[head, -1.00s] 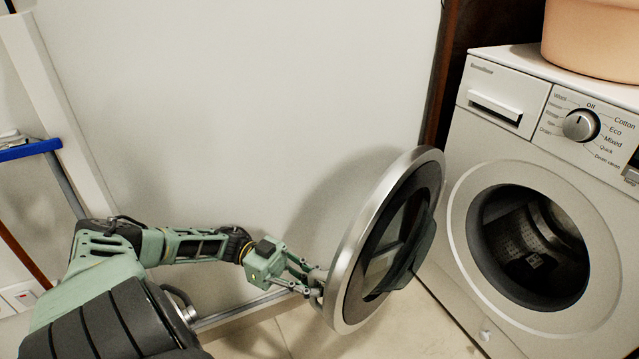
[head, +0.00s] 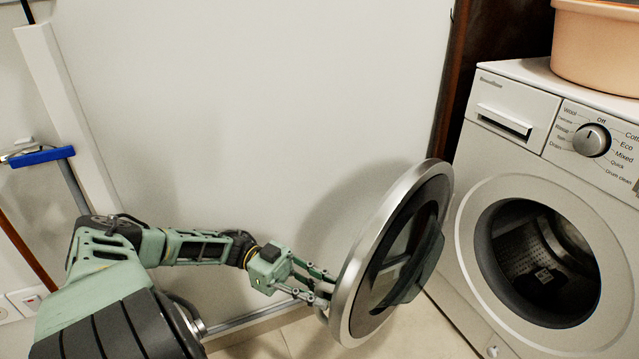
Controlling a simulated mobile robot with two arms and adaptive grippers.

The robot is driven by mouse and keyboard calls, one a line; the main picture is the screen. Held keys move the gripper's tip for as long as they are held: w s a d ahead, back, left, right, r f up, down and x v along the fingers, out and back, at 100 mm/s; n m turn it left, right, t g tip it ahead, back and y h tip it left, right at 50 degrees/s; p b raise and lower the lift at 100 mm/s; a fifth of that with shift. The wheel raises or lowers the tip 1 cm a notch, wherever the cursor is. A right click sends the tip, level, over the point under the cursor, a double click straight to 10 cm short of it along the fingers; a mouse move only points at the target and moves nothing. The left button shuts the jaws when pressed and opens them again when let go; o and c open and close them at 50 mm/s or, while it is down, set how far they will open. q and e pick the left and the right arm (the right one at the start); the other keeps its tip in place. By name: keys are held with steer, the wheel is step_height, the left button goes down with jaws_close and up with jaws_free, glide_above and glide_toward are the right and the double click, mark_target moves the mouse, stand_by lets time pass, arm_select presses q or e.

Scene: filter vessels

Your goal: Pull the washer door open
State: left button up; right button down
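The washer (head: 470,200) stands at the right, white, with its round drum opening (head: 545,255) uncovered. The washer door (head: 350,285), a round silver ring with dark glass, is swung wide open to the left of the drum. My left gripper (head: 322,288) is at the door's left edge, coming in from the left. Its fingers look spread, with the tips close to the rim. The frames do not clearly show whether they touch it. My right gripper is not in view.
A peach tub (head: 598,45) stands on top of the washer. A plain white wall (head: 260,110) is behind the door and my arm. Tiled floor (head: 425,330) shows below the door.

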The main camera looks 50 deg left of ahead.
arm_select(q)
step_height(320, 180, up, 8)
steer(key=shift+f, duration=0.15)
stand_by(0.3)
